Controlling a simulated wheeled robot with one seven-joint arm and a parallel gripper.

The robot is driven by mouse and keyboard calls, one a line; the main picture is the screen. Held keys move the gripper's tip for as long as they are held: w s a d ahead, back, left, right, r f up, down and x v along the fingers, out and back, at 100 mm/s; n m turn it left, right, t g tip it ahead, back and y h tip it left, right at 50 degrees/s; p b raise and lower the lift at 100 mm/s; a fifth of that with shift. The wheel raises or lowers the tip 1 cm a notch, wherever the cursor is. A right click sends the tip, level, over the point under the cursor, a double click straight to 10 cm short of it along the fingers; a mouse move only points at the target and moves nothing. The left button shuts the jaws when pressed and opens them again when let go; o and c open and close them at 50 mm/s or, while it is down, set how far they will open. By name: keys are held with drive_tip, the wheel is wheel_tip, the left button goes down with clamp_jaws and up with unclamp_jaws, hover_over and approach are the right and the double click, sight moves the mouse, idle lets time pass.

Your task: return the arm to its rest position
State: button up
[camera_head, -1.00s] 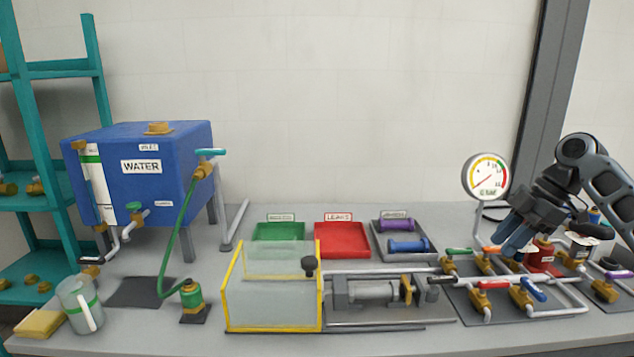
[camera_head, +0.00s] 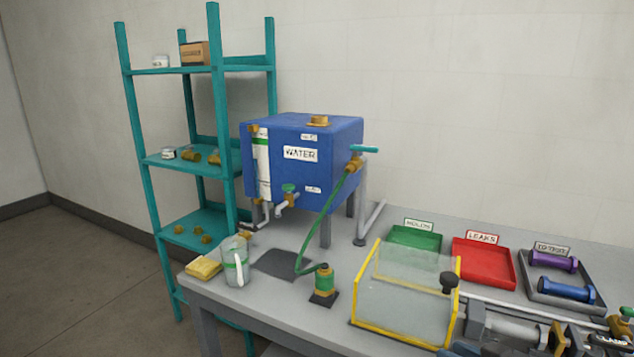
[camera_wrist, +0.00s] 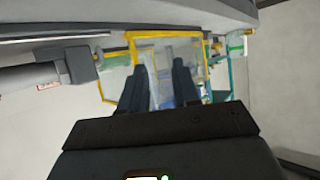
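My gripper (camera_wrist: 160,75) shows in the wrist view with its two dark fingers apart and nothing between them. Beyond the fingers the wrist view shows a yellow-edged frame (camera_wrist: 165,35), tilted in the picture. In the head view my arm is mostly out of sight. A dark piece at the bottom edge, right of centre, may be part of it, but I cannot tell. The yellow-edged clear guard (camera_head: 405,295) stands on the grey bench (camera_head: 240,300) beside the pump parts (camera_head: 500,328).
A blue WATER tank (camera_head: 300,165) stands on the bench with a green hose (camera_head: 325,225) to a green-and-brass fitting (camera_head: 324,285). A jug (camera_head: 234,262) and sponge (camera_head: 203,268) sit at the left end. Green (camera_head: 415,240) and red (camera_head: 484,264) trays lie behind the guard. A teal shelf (camera_head: 225,120) stands left.

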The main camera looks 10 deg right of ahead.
drive_tip(key=s+a+f+m+h, duration=0.1)
drive_tip(key=s+a+f+m, duration=0.1)
drive_tip(key=s+a, duration=0.35)
drive_tip(key=s+a+f+m+t+h, duration=0.1)
drive_tip(key=s+a+m+h, duration=0.1)
drive_tip(key=s, duration=0.6)
drive_tip(key=s+a+f+m+h, duration=0.1)
drive_tip(key=s+a+f+m, duration=0.15)
drive_tip(key=s, duration=0.35)
drive_tip(key=s+d+r+n+t, duration=0.1)
drive_tip(key=s+r, duration=0.3)
drive_tip(key=s, duration=0.3)
drive_tip(key=s+d+r+n, duration=0.1)
drive_tip(key=s+r, duration=0.4)
drive_tip(key=s, duration=0.2)
drive_tip(key=s+d+r+n+t, duration=0.15)
drive_tip(key=s+r, duration=0.25)
drive_tip(key=s, duration=0.4)
wheel_tip(320, 180, down, 11)
drive_tip(key=a+b, duration=0.1)
drive_tip(key=b, duration=0.9)
drive_tip(key=shift+w+r+g, duration=0.2)
drive_tip(key=shift+w+g, duration=0.2)
drive_tip(key=shift+g, duration=0.05)
